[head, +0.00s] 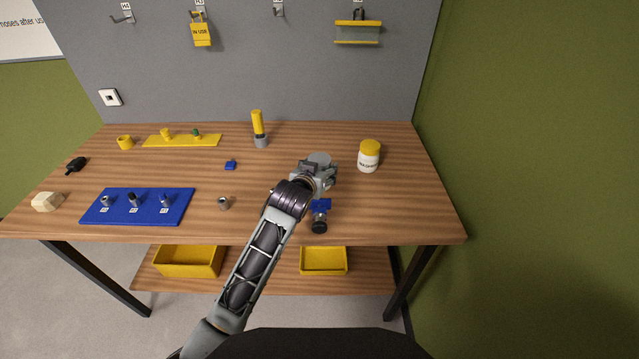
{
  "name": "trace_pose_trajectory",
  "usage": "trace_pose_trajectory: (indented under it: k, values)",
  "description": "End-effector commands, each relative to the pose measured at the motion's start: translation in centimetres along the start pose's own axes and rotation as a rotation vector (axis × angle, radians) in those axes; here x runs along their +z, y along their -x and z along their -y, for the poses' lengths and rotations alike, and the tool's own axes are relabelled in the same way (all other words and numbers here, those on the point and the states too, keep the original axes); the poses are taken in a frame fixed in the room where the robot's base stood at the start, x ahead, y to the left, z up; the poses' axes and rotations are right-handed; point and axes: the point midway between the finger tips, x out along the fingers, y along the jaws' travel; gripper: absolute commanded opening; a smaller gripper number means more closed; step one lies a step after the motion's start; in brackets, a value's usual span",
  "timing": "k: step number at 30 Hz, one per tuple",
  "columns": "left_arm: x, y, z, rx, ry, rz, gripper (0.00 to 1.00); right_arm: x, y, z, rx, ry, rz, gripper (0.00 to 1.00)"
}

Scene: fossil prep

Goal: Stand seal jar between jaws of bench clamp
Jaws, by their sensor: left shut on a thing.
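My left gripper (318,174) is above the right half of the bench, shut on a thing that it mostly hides. A grey round top shows at its jaws; I cannot tell what the held thing is. A white jar with a yellow lid and dark lettering (369,158) stands upright to the right, apart from the gripper. It may be the seal jar; its label is too small to read. A blue piece with a black knob (320,226), perhaps the bench clamp, is at the front edge just below the gripper. Its jaws cannot be made out. My right gripper is not in view.
A blue mat (100,214) with several small fittings lies at left. A yellow strip (181,141) and a yellow-and-grey upright tool (259,128) are behind. A grey cylinder (224,203) stands near the arm. The right front of the bench (410,210) is clear.

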Motion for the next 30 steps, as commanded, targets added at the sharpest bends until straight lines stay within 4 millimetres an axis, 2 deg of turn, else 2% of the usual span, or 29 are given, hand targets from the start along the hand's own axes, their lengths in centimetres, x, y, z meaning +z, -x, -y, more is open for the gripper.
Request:
trace_pose_trajectory:
  k: [11, 22, 30]
  values:
    - [0.2, -0.1, 0.0, 0.000, 0.000, -0.002, 0.21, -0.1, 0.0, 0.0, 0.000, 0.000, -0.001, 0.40]
    - [3.8, -1.6, 0.0, -0.001, -0.001, 0.000, 0.21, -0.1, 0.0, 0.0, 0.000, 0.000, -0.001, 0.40]
    - [4.6, -1.9, 0.0, 0.000, 0.000, -0.002, 0.21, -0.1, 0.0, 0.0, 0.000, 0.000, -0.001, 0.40]
